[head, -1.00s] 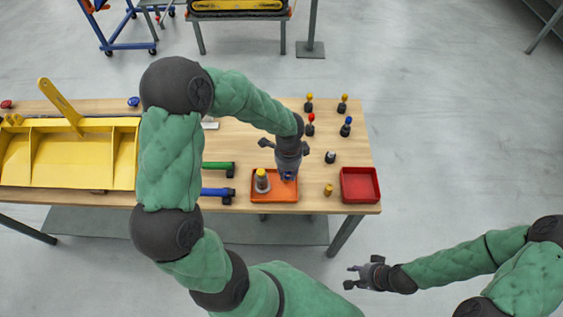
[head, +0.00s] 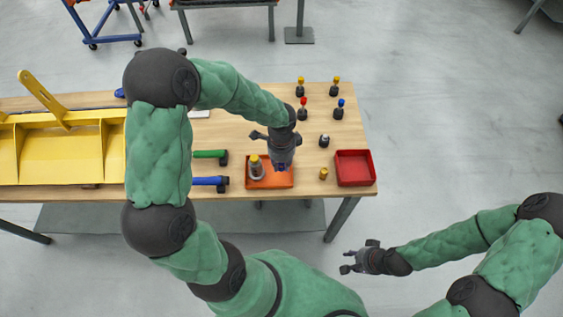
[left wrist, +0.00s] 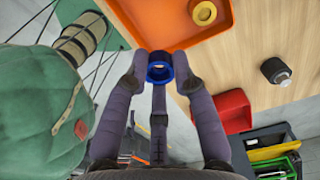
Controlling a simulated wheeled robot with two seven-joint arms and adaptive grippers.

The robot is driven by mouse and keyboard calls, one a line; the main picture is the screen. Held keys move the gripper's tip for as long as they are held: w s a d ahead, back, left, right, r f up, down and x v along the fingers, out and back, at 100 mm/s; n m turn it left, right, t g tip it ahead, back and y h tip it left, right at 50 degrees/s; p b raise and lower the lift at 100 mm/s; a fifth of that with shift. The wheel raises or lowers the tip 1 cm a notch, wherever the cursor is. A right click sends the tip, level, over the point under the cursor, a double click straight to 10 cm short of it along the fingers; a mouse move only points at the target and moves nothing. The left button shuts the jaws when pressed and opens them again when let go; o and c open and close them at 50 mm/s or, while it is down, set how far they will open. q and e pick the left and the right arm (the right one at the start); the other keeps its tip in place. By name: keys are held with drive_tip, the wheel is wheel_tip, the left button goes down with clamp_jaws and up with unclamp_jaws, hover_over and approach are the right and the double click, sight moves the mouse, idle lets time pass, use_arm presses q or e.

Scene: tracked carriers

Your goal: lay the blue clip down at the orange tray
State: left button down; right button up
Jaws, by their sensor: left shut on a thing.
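The blue clip (left wrist: 160,68) is a small ring-shaped piece between my left fingertips in the left wrist view. My left gripper (left wrist: 159,72) is shut on it. In the head view this gripper (head: 283,168) points down over the right part of the orange tray (head: 278,185), and hides most of the clip. I cannot tell whether the clip touches the tray. The tray (left wrist: 172,40) also shows just beyond the fingertips in the wrist view. A grey piece with a yellow top (head: 256,169) stands in the tray's left part. My right gripper (head: 347,262) is open and empty, off the table.
A red bin (head: 355,182) stands right of the tray, with a small yellow piece (head: 324,173) between them. Several dark pieces with coloured tops stand behind. Blue (head: 209,181) and green (head: 209,154) handles lie left. A yellow divided container (head: 65,155) fills the table's left.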

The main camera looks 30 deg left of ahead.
use_arm(q)
drive_tip(key=shift+f+b, duration=2.6)
drive_tip(key=shift+f, duration=1)
drive_tip(key=c, duration=0.9)
unclamp_jaws()
drive_tip(key=shift+c, duration=0.2)
drive_tip(key=shift+r, duration=0.15)
wheel_tip(320, 180, up, 12)
